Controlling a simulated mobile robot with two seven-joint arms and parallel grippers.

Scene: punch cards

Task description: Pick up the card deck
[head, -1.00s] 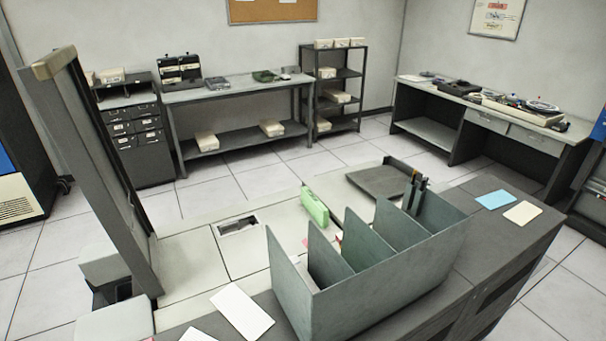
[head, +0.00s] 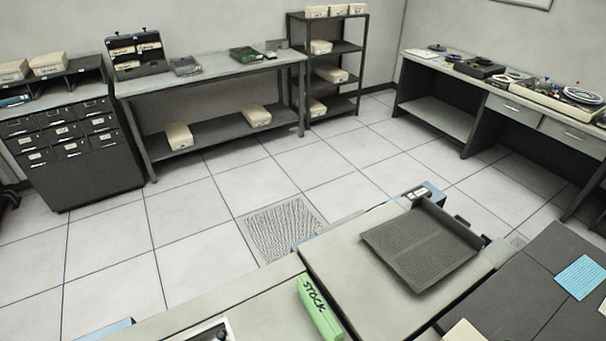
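A green block marked "STOCK" (head: 318,308) lies on the pale machine top at the bottom centre of the head view. It may be a card deck, but I cannot tell for sure. A blue card (head: 581,277) lies flat on the dark top at the right edge. A cream card (head: 464,332) is partly cut off at the bottom edge. Neither of my grippers is in view.
A dark ribbed tray (head: 420,245) sits on the machine top (head: 335,285). Behind is open tiled floor with a grated tile (head: 283,228). A drawer cabinet (head: 70,150), workbench (head: 220,85), box shelf (head: 335,75) and right-hand desk (head: 480,90) stand along the walls.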

